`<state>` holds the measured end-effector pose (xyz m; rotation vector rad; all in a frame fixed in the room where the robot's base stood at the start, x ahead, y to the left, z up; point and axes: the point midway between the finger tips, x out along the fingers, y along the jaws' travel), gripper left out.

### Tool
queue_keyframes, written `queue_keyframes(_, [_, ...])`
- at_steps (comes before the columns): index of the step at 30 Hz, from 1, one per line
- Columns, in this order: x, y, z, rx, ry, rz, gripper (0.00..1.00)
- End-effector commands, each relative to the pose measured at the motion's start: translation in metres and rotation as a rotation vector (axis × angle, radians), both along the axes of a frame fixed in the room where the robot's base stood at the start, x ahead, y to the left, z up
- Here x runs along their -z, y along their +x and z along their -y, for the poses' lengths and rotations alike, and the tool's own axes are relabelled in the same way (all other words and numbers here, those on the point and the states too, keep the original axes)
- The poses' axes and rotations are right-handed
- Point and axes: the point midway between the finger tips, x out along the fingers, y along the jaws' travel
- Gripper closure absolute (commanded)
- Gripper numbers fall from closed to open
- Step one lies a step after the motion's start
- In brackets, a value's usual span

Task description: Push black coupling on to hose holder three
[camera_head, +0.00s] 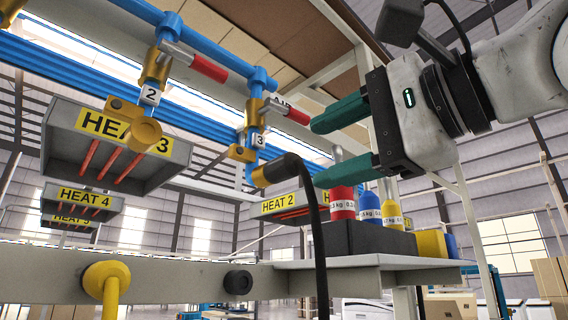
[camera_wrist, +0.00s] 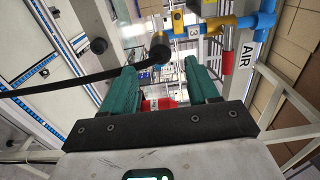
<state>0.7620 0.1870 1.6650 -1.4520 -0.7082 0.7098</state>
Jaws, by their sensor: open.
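The black coupling (camera_head: 284,168) is on the end of a black hose, against the brass outlet (camera_head: 260,176) below the valve tagged 3. In the wrist view the coupling (camera_wrist: 159,50) shows just ahead of and between my fingertips. My gripper (camera_head: 316,152) has its green fingers open and empty, to the right of the coupling; it also shows in the wrist view (camera_wrist: 159,66). A bare black holder stub (camera_head: 238,282) sits on the grey rail below; it shows at upper left in the wrist view (camera_wrist: 98,46). I see no number on the stub.
A yellow coupling with a yellow hose (camera_head: 105,278) is on the rail at left. The black hose (camera_head: 318,240) hangs down in front of the rail. A shelf at right bears red, blue and yellow weights (camera_head: 370,208). Valve 2 (camera_head: 150,95) hangs at upper left.

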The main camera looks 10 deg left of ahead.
Motion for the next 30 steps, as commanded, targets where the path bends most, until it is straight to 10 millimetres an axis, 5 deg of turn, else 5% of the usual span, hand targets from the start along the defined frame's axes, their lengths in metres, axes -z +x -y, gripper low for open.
queue_keyframes(15, [-0.001,0.038,-0.05,-0.003,0.002,-0.001,0.4])
queue_keyframes(30, [0.0,0.044,-0.056,0.0,0.0,0.0,0.4])
